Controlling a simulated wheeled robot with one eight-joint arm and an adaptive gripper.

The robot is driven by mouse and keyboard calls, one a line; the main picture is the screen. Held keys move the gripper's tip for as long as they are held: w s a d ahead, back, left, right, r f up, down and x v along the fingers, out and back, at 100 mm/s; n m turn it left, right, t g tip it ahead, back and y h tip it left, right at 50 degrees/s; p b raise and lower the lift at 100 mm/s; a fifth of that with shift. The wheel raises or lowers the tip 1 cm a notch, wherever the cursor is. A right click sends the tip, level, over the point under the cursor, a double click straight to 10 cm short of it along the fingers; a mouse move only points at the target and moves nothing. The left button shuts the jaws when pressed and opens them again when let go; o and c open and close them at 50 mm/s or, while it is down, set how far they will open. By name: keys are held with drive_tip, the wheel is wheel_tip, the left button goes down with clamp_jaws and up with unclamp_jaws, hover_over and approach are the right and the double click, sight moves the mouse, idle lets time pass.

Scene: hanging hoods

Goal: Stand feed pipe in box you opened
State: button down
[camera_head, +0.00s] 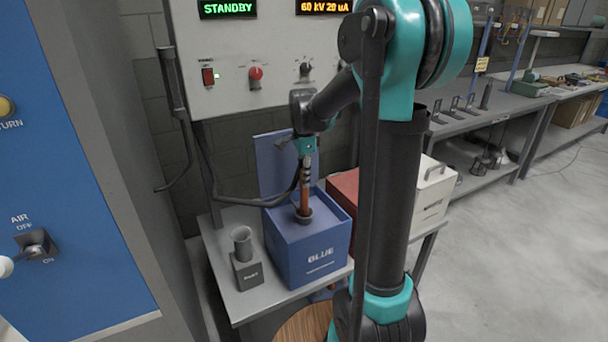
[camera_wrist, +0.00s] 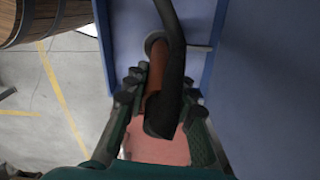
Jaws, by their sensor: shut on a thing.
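The blue box (camera_head: 310,255), marked BLUE, stands on a grey table with its blue lid (camera_head: 272,162) raised at the back. My gripper (camera_head: 306,168) is above the box, pointing down, and is shut on the copper-brown feed pipe (camera_head: 304,200). The pipe is upright, and its lower end is at a dark round collar in the box top. How deep it sits is hidden. In the wrist view the pipe (camera_wrist: 156,68) lies between my fingers (camera_wrist: 158,90), its far end at a grey ring. A dark curved hose (camera_wrist: 172,60) partly covers it.
A red box (camera_head: 343,190) and a white handled case (camera_head: 432,192) stand to the right, partly behind my arm. A control panel (camera_head: 260,60) hangs above. A wooden barrel (camera_head: 303,325) is in front.

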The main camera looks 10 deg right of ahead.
sight(304, 200)
drive_tip(key=shift+f, duration=1.55)
drive_tip(key=shift+f, duration=3.25)
drive_tip(key=c, duration=1.2)
unclamp_jaws()
wheel_tip(304, 200, up, 12)
